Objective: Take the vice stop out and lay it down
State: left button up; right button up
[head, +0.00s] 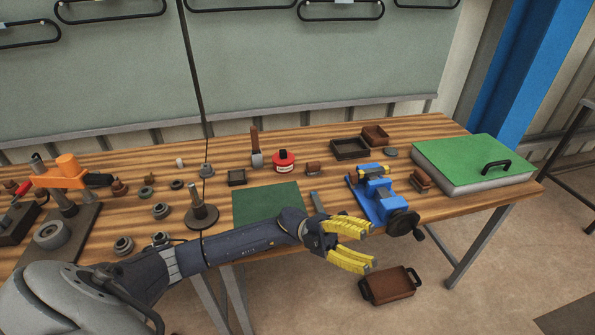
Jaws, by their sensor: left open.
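The blue vice (380,205) stands at the right front of the wooden bench, with a dark handwheel (403,223) at its front. My right gripper is out of view.
A green mat (268,203) lies left of the vice, with a grey strip (317,201) between them. A green-topped case (473,162) stands to the right. Dark trays (349,149) are behind. A brown tray (390,285) is below the bench edge. Several small parts lie at the left.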

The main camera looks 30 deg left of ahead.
aim_at(350, 178)
pick_arm(q)
jog(key=w+a+f+m+t+y, duration=0.2)
jog(key=w+a+t+y, duration=0.1)
jog(key=w+a, duration=0.3)
jog(key=w+a+f+m+t+y, duration=0.2)
jog(key=w+a+f+t+y, duration=0.1)
jog(key=w+a, duration=0.3)
jog(key=w+a+f+m+t+y, duration=0.3)
jog(key=w+a+t+y, duration=0.1)
jog(key=w+a+t, duration=0.1)
jog(key=shift+w+a+t, duration=0.15)
jog(key=shift+w+a, duration=0.15)
jog(key=shift+w, duration=0.25)
jog(key=shift+w+a+t, duration=0.15)
jog(key=shift+w+a, duration=0.15)
jog(key=shift+w, duration=0.25)
jog(key=w+a+r+m+t+y, duration=0.2)
jog(key=w+a+t+y, duration=0.15)
jog(key=a, duration=0.45)
jog(key=shift+g+h, duration=0.45)
jog(key=x, duration=1.8)
jog(key=shift+w, duration=0.15)
grip_shut()
